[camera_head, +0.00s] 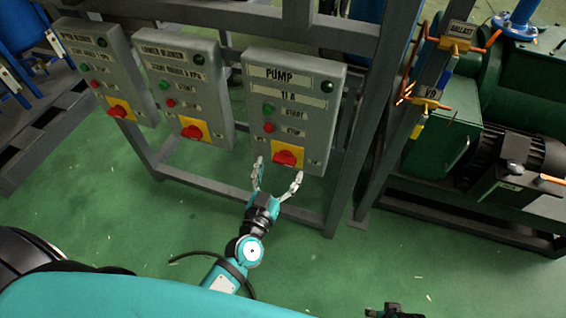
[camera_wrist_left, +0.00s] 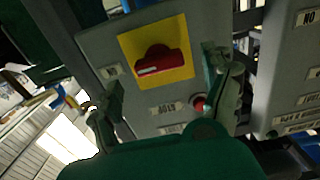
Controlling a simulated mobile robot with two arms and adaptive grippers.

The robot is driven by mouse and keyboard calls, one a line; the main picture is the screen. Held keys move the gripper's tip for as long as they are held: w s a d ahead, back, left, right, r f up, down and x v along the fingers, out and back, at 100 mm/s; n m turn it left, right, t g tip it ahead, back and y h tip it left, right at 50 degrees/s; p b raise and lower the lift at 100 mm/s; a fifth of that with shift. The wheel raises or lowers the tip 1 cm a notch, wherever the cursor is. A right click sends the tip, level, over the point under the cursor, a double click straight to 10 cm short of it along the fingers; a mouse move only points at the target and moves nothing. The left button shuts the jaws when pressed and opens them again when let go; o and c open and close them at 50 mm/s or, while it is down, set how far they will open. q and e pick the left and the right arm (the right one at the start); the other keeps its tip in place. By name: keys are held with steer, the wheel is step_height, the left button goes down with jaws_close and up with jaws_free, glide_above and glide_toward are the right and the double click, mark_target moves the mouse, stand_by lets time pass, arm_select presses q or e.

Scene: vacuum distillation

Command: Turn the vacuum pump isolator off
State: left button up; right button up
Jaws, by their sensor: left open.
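The grey PUMP box (camera_head: 315,95) hangs on the frame at the middle of the head view. Its red isolator knob (camera_head: 286,158) sits on a yellow plate (camera_head: 297,150) at the box's lower end. In the left wrist view, which is turned over, the knob (camera_wrist_left: 160,60) lies roughly crosswise on the yellow plate (camera_wrist_left: 180,35). My left gripper (camera_head: 279,172) is open just below the knob, its fingers spread to either side and nothing between them. Contact with the knob cannot be told. A dark piece at the bottom edge may be my right gripper (camera_head: 395,311), mostly cut off.
Two similar boxes (camera_head: 185,85) (camera_head: 105,62) with red isolators hang to the left. The PUMP box also has a green button (camera_head: 268,107) and a red button (camera_head: 269,127). A grey upright (camera_head: 368,110) and green pump machinery (camera_head: 520,90) stand right. Green floor lies below.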

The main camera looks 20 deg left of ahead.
mark_target(283, 163)
arm_select(q)
steer(key=w, duration=0.3)
steer(key=shift+w, duration=0.25)
steer(key=c, duration=1.1)
steer(key=shift+d, duration=0.1)
steer(key=shift+c, duration=0.4)
arm_select(e)
steer(key=shift+w+r, duration=0.15)
steer(key=shift+r, duration=0.4)
